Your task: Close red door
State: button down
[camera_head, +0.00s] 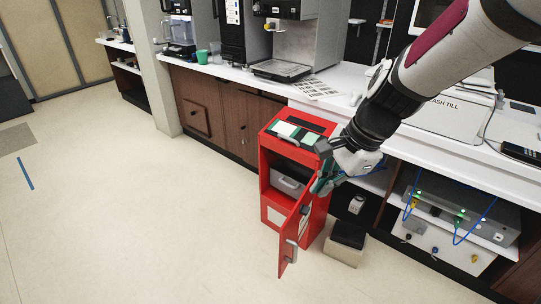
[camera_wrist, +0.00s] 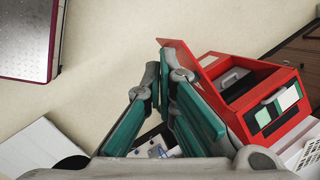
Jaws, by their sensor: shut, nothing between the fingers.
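The red cabinet (camera_head: 269,205) stands on the floor in front of the counter, its front open with a grey box (camera_head: 287,183) inside. Its red door (camera_head: 291,232) is swung wide open toward the lower part of the head view, with a grey handle (camera_head: 290,251) on its face. My gripper (camera_head: 318,187) is shut and empty, just right of the door near its upper hinge-side end. In the wrist view, my fingertips (camera_wrist: 163,72) meet beside the red door (camera_wrist: 184,58), and the fingers partly hide it. I cannot tell whether they touch it. The cabinet (camera_wrist: 285,76) shows at right.
A pale bin with a black top (camera_head: 345,253) stands on the floor right of the cabinet. The white counter (camera_head: 345,78) runs behind, with a low shelf of cabled equipment (camera_head: 465,215) at right. The floor left of the cabinet is clear.

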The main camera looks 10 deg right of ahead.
jog(key=w+d+f+m+b, duration=0.1)
jog(key=w+f+m+b, duration=0.25)
jog(key=f, duration=0.45)
jog(key=w+d+f+m+h+b, duration=0.1)
jog(key=w+f+m+b, duration=0.2)
jog(key=f, duration=0.6)
jog(key=w+d+f+m+b, duration=0.15)
jog(key=w+f+m, duration=0.25)
jog(key=f, duration=0.4)
jog(key=w+a+f+b, duration=0.3)
jog(key=a+f+b, duration=0.2)
jog(key=f, duration=0.4)
jog(key=shift+w+a+g, duration=0.3)
jog(key=shift+w+a, duration=0.05)
jog(key=shift+a, duration=0.1)
